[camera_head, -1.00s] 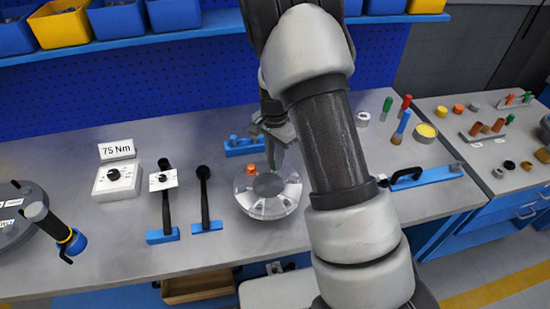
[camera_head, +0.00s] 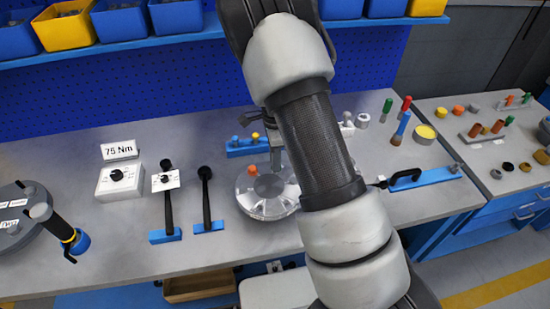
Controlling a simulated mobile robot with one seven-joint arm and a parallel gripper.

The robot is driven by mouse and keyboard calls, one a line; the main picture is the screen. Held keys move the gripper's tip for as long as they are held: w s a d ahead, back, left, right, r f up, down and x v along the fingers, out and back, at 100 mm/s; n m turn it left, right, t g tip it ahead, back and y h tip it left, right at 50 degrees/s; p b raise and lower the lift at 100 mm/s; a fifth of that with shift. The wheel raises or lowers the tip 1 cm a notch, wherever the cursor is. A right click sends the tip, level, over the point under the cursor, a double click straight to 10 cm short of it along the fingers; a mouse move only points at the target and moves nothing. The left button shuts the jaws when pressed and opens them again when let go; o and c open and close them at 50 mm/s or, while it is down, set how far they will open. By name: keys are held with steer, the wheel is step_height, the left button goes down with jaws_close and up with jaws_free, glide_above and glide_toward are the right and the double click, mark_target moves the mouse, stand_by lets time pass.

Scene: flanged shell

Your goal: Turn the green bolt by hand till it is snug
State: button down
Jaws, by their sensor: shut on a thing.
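The flanged shell (camera_head: 258,206) is a round, clear-and-grey part lying on the bench. An orange bolt (camera_head: 254,169) stands on its left rear rim. My gripper (camera_head: 278,162) is over the shell's rear rim, pointing down, with my arm covering much of it. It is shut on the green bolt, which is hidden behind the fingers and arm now. I cannot tell how far the bolt sits in its hole. The shell's right side is partly covered by my arm.
A blue rack (camera_head: 247,147) with a yellow bolt (camera_head: 255,136) stands behind the shell. Black-handled tools (camera_head: 205,195) and a dial box marked 75 Nm (camera_head: 118,180) are to the left. A blue holder (camera_head: 425,178) with a black-handled tool lies to the right.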

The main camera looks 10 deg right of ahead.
steer(key=shift+w+r, duration=0.25)
steer(key=c, duration=1.7)
jaws_free()
steer(key=shift+o, duration=0.6)
steer(key=shift+s+f, duration=0.1)
steer(key=shift+s, duration=0.05)
step_height(320, 180, up, 18)
steer(key=shift+f, duration=0.25)
